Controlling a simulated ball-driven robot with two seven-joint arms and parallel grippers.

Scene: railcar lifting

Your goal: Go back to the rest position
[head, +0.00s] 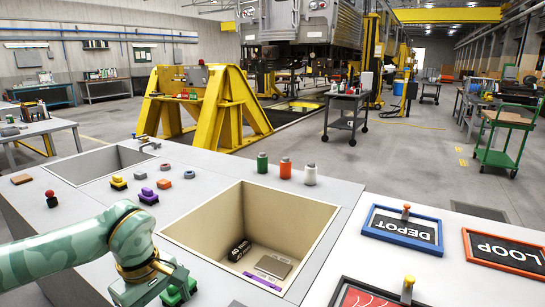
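My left arm comes in from the lower left, pale green with brass-coloured joints. My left gripper (158,288) is low at the bottom of the picture, at the front left of the bin set in the grey worktop. Its fingertips are hidden or too small to make out, so I cannot tell whether it is open or shut. A small green block (179,294) shows right beside it; I cannot tell whether they touch. My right gripper is not in view.
The open bin (205,218) holds a black item, a flat grey-brown piece and a purple strip. Green, orange and white bottles (286,168) stand behind it. Coloured blocks (148,196) lie left. Framed DEPOT (402,231) and LOOP (507,253) signs lie right. Yellow stands and a railcar are beyond.

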